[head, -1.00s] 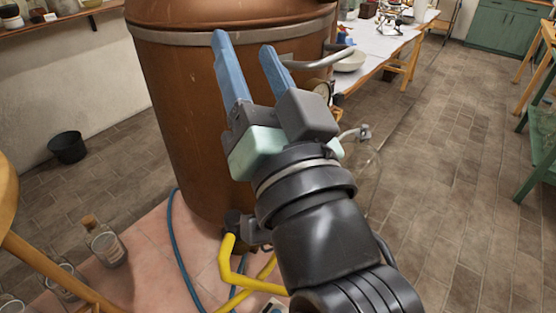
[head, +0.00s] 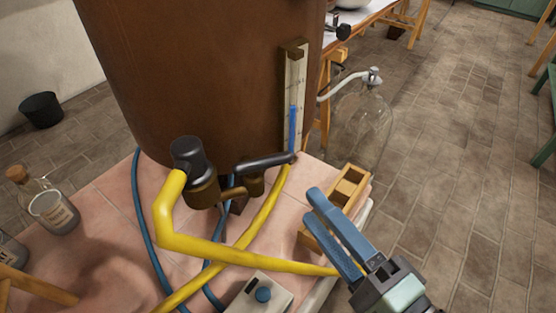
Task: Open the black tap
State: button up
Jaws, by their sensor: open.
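A black lever handle, which looks like the black tap (head: 262,163), sits low on the front of the copper-brown vessel (head: 190,70). The lever lies roughly level and points right, above a brass fitting (head: 233,191). A black-capped brass part (head: 190,158) with a yellow hose (head: 168,205) stands just left of it. My gripper (head: 311,208) has blue fingers, parted and empty. In the picture it is below and right of the lever, apart from it, over a wooden block.
A wooden block with slots (head: 349,186) lies at the tiled platform's right edge. A grey box with a blue knob (head: 263,295) is at the front. A glass carboy (head: 360,125) stands right of the vessel; a bottle (head: 50,208) is at left. A blue hose (head: 141,215) crosses the tiles.

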aim_at(277, 165)
jog(key=b+x, duration=0.1)
jog(key=x, duration=1)
jog(key=shift+w+r, duration=0.1)
grip_shut()
